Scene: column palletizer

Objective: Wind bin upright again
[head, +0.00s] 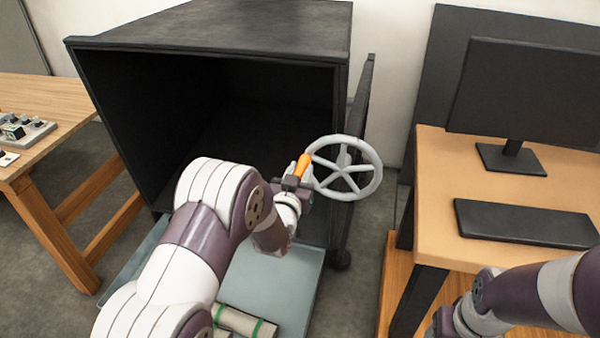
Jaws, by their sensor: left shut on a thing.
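The bin (210,38) is a large black box. Its open side faces me and its inside is dark; I see nothing in it for certain. A grey five-spoke handwheel (372,160) is at the bin's right side, with an orange handle (304,163) on the left of its rim. My left gripper (298,181) is shut on the orange handle; its fingers are partly hidden. My left arm covers part of the bin's lower front. My right arm is at the lower right, and its gripper (441,322) is only partly seen at the bottom edge.
A grey-blue platform (275,280) lies below the bin, with green-banded rolls (246,322) near its front. A wooden table (75,130) with small parts stands left. A desk (445,185) with a monitor (525,90) and keyboard (525,222) stands close on the right.

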